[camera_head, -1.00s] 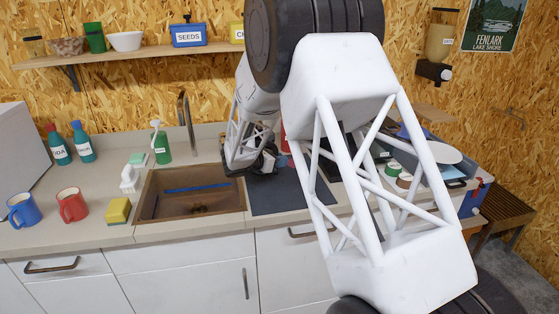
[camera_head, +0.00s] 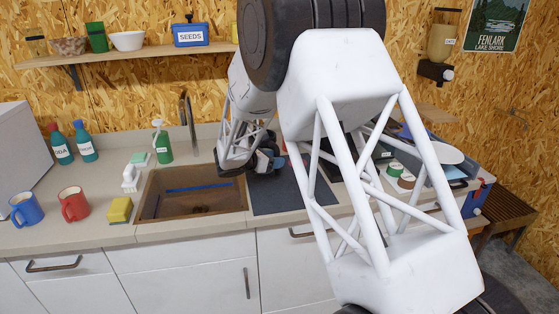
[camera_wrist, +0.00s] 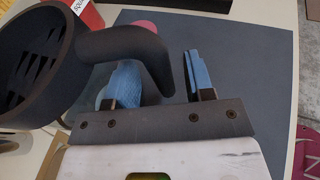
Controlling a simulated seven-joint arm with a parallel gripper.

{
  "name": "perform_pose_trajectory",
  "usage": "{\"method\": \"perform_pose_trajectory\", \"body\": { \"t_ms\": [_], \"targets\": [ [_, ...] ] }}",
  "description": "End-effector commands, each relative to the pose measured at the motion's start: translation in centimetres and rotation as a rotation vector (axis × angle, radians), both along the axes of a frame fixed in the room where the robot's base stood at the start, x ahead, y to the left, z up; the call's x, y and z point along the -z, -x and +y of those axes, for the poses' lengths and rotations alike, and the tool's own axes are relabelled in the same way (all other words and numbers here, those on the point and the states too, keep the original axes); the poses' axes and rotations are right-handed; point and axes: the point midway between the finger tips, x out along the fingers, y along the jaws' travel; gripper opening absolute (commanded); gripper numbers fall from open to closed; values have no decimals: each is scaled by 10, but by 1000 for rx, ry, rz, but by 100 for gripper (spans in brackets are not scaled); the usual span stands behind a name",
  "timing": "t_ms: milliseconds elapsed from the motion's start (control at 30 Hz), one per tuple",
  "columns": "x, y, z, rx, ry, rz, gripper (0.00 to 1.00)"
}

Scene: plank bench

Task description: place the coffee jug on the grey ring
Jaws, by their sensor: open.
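The coffee jug appears in the wrist view as a dark round vessel with a thick hooked handle (camera_wrist: 125,42), at the left and partly cut off by the frame. My gripper (camera_wrist: 160,82) is open, with its two blue-padded fingers apart. The handle's curved end reaches into the space between the fingers, close to the right finger; I cannot tell if it touches. In the head view my gripper (camera_head: 264,160) is small and dark, by the sink's right edge, and the jug cannot be made out clearly there. I cannot make out the grey ring in either view.
A dark grey mat (camera_head: 290,195) lies right of the sink (camera_head: 168,208). A red container (camera_wrist: 88,14) stands beyond the jug. A yellow sponge (camera_head: 120,210), two mugs and bottles are left of the sink. My arm hides much of the right counter.

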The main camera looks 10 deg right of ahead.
Motion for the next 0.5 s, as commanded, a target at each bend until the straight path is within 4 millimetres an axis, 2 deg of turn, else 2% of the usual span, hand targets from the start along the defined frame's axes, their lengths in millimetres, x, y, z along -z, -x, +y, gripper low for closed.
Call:
{"method": "perform_pose_trajectory", "body": {
  "t_ms": [300,500],
  "targets": [
    [-15,18,45,-2,1,-1,48],
    [-22,27,67,-1,0,0,48]
  ]
}}
